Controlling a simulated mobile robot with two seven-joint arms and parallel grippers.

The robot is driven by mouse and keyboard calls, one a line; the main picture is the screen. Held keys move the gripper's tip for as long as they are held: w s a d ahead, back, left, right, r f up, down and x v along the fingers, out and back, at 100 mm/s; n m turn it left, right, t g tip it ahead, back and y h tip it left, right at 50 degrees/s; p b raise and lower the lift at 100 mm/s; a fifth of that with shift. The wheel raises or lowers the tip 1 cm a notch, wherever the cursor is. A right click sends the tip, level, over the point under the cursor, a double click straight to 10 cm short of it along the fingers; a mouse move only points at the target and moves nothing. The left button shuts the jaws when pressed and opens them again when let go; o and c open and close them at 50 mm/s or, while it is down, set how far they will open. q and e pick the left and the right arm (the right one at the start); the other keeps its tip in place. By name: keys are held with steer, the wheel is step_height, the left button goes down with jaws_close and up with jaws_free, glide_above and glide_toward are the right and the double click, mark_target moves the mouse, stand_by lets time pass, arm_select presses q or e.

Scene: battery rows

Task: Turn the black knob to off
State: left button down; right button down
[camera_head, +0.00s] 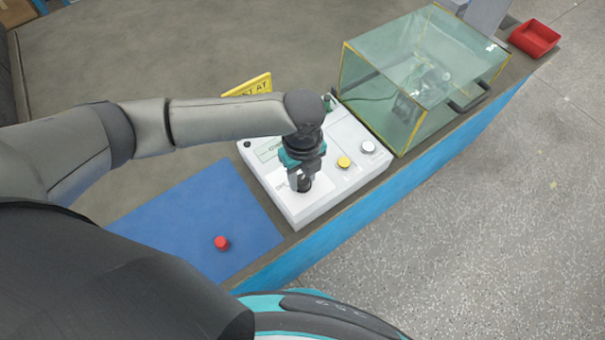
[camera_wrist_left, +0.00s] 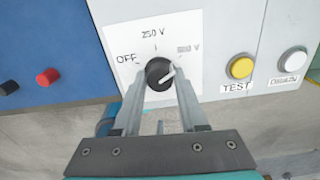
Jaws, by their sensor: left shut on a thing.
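The black knob (camera_wrist_left: 158,72) sits on a white plate (camera_wrist_left: 112,45) marked OFF at left, 250 V at top and a partly blurred voltage label at right. The knob's white pointer line slants up and right, toward the right label, away from OFF. My left gripper (camera_head: 303,186) points down over the near end of the white control box (camera_head: 300,220). In the left wrist view its two fingers (camera_wrist_left: 159,78) are shut on the knob, one on each side. In the head view the gripper mostly hides the knob. My right gripper is not in view.
A yellow button (camera_head: 344,162) and a white button (camera_head: 368,147) are on the box beside the knob. A glass case (camera_head: 385,95) stands behind. A blue mat (camera_head: 180,225) with a red cap (camera_head: 222,243) lies at left. A red tray (camera_head: 534,38) is at far right.

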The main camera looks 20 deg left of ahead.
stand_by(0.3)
arm_select(q)
steer(key=shift+r+n+p, duration=0.15)
steer(key=shift+n+p, duration=0.25)
steer(key=shift+p, duration=0.35)
steer(key=n+p, duration=0.7)
steer(key=p, duration=0.2)
steer(key=shift+s+n, duration=0.1)
steer(key=shift+n, duration=0.2)
steer(key=shift+n+p, duration=0.65)
steer(key=shift+n, duration=0.15)
steer(key=n+p, duration=0.2)
steer(key=n, duration=0.1)
steer(key=shift+n, duration=0.4)
steer(key=n+p, duration=0.2)
steer(key=n, duration=0.1)
steer(key=shift+n, duration=0.3)
steer(key=n+p, duration=0.1)
steer(key=n, duration=0.2)
steer(key=shift+p, duration=0.4)
steer(key=shift+n+p, duration=0.45)
steer(key=shift+n, duration=1.25)
